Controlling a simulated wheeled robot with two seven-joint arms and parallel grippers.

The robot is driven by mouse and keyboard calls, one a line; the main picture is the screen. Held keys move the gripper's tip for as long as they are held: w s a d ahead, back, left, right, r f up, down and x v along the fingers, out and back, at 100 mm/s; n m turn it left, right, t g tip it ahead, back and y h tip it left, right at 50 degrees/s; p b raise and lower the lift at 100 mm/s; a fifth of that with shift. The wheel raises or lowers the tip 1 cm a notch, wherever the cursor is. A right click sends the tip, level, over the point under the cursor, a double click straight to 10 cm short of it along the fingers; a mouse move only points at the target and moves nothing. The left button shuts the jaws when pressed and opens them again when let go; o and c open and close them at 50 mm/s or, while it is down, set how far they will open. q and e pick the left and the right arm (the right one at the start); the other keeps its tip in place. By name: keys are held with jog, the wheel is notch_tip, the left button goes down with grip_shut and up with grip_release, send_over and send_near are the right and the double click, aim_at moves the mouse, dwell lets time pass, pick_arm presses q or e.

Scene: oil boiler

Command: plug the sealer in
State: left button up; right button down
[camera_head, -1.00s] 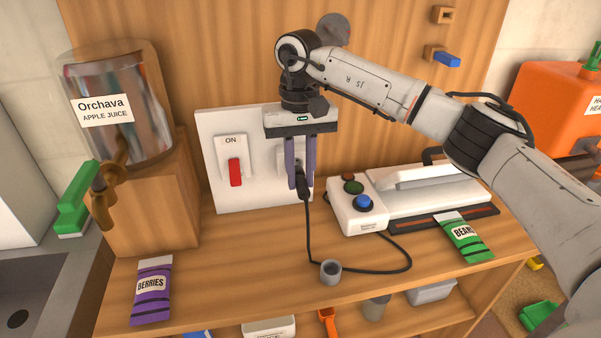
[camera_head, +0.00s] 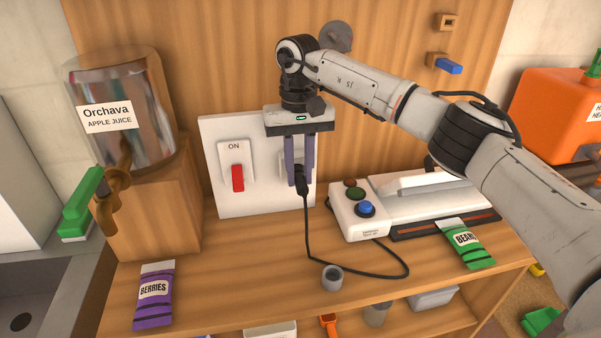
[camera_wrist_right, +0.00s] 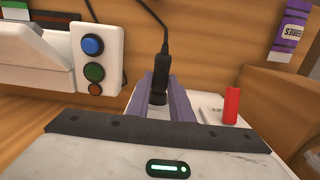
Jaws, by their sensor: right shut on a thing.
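My right gripper (camera_head: 299,178) is shut on the black plug (camera_head: 302,183) in front of the white wall panel (camera_head: 263,196). In the right wrist view the plug (camera_wrist_right: 158,85) sits between the purple fingers, with its cord leading away. The socket is hidden behind the gripper, so I cannot tell whether the plug is in it. The white sealer (camera_head: 345,215), with red, green and blue buttons, stands right of the panel; the black cord (camera_head: 311,245) loops over the counter towards it. The red switch (camera_head: 237,178) under "ON" is on the panel's left. My left gripper is not in view.
A juice dispenser (camera_head: 107,117) on a wooden block stands at the left. An orange machine (camera_head: 560,110) is at the far right.

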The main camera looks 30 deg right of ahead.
jog(key=shift+w+d, duration=0.1)
jog(key=shift+w, duration=0.2)
jog(key=c, duration=1.5)
grip_release()
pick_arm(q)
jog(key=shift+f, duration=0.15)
pick_arm(e)
jog(key=r, duration=1)
jog(key=shift+w+d+r, duration=0.1)
jog(key=shift+w+r, duration=0.05)
jog(key=shift+w, duration=0.15)
